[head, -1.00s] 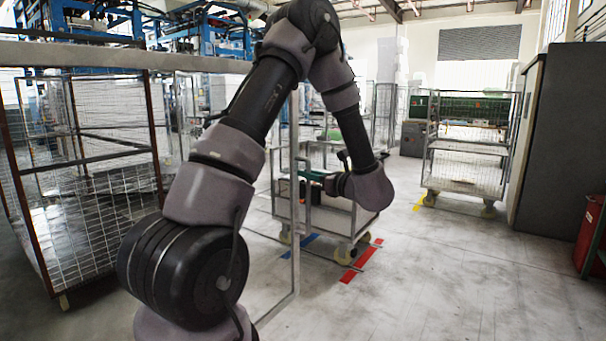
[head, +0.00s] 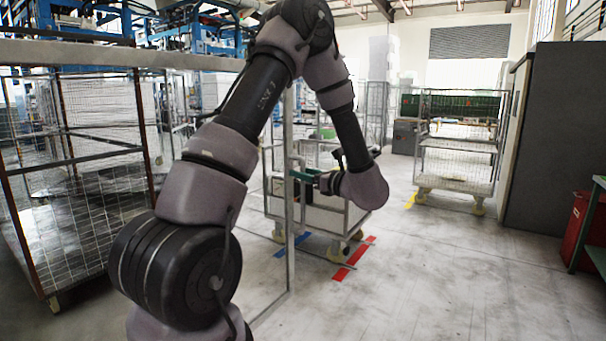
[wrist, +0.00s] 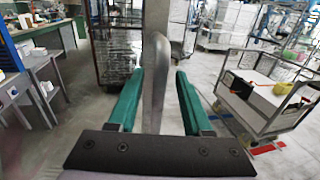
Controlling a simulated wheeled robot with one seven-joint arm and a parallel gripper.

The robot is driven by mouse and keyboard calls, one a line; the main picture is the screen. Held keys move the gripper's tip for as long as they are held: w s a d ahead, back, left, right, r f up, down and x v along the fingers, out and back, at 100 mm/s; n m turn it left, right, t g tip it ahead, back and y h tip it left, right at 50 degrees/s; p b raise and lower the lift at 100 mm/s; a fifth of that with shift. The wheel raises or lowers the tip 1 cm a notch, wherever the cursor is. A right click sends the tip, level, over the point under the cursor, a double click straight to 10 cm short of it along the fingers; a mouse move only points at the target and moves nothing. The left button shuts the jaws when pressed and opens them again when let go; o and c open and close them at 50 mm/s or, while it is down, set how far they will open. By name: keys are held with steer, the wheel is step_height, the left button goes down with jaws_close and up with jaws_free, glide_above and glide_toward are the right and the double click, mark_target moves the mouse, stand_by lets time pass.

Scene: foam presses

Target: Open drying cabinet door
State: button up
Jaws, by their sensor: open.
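A pale metal frame with an upright post (head: 290,232) stands in front of my arm in the head view; it appears to be the edge of the drying cabinet door. A grey, curved vertical bar handle (wrist: 158,72) fills the middle of the wrist view, in front of a pale post (wrist: 155,18). My gripper (wrist: 156,74) is open, with one green finger on each side of the handle. A clear gap shows on the right; the left finger is close, and I cannot tell if it touches. In the head view my gripper (head: 300,174) is beside the post, with the handle mostly hidden.
A wire trolley (head: 325,218) stands behind the post, near red floor tape (head: 352,262). A mesh cage (head: 75,210) is at left. Another trolley (head: 460,160), a dark cabinet (head: 550,140) and a red bin (head: 580,230) are at right. The floor between is clear.

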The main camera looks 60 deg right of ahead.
steer(key=v, duration=1)
steer(key=shift+s, duration=0.3)
steer(key=shift+a, duration=0.1)
